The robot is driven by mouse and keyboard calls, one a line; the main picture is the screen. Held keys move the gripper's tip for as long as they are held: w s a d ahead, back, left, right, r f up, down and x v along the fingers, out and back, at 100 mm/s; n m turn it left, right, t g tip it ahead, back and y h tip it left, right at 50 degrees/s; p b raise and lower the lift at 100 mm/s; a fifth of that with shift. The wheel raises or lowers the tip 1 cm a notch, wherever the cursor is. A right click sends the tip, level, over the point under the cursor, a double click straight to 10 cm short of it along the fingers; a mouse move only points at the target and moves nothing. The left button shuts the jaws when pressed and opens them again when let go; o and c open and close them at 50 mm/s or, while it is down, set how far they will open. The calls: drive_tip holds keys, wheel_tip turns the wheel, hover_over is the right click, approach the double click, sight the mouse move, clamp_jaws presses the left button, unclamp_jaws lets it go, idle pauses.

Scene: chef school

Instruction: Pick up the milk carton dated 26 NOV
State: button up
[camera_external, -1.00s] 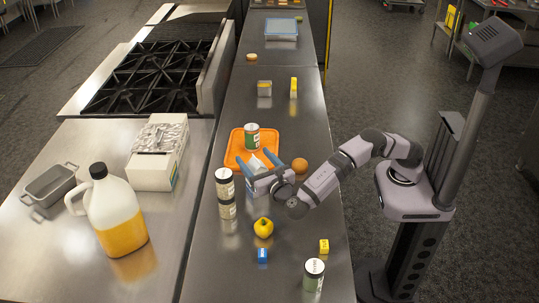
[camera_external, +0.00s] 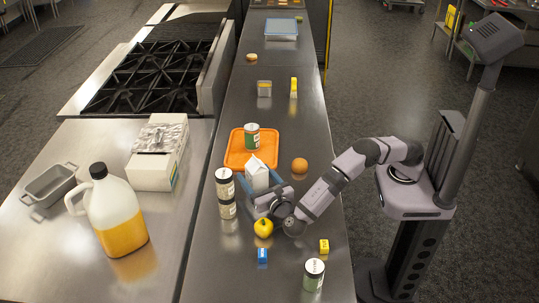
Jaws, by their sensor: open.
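A white milk carton (camera_external: 257,172) with a gabled top stands upright on the steel counter, just in front of the orange tray. Its date cannot be read at this size, and its lower part is hidden by my gripper. My gripper (camera_external: 257,181) is open and low over the counter. Its blue fingers point toward the carton, one on its left side and one on its right. I cannot tell whether either finger touches it.
Two stacked jars (camera_external: 225,193) stand close left of my gripper. A yellow pepper (camera_external: 263,228) sits just in front of it. An orange (camera_external: 299,165) lies to the right. Small blue (camera_external: 262,256) and yellow (camera_external: 324,246) boxes lie nearer.

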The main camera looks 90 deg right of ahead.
drive_tip(key=shift+p+x, duration=0.5)
drive_tip(key=shift+x, duration=0.65)
drive_tip(key=shift+w+d, duration=0.2)
drive_tip(key=shift+d, duration=0.1)
drive_tip(key=shift+r, duration=0.1)
drive_tip(key=c, duration=1.5)
drive_tip(key=shift+r, duration=0.1)
wheel_tip(320, 180, up, 10)
drive_tip(key=shift+f+b, duration=0.1)
drive_tip(key=shift+b, duration=0.5)
